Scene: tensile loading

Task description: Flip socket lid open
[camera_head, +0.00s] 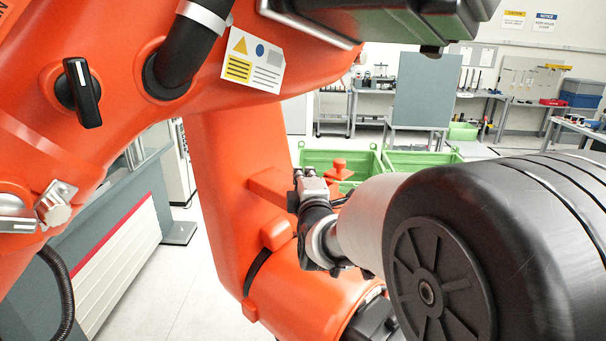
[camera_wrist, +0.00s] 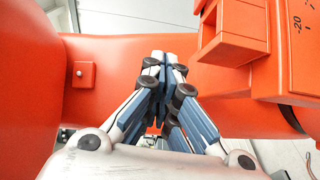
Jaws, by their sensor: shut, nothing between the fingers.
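The large orange machine (camera_head: 225,190) fills the left and middle of the head view. A box-shaped orange housing (camera_head: 272,186) sticks out of its column, close beside my gripper (camera_head: 299,178). In the wrist view, an orange housing with a recessed face (camera_wrist: 236,38) lies right of my gripper (camera_wrist: 166,60); I cannot tell surely whether this is the socket or how its lid stands. My gripper's fingers are together and hold nothing. The fingertips point at the orange surface; whether they touch it cannot be told.
A small orange block with a bolt (camera_wrist: 84,74) is on the surface left of the fingers. Green crates (camera_head: 402,161) stand behind my arm. A dark rotary switch (camera_head: 82,92) is on the near orange body. Workbenches line the back wall; floor (camera_head: 180,275) shows at left.

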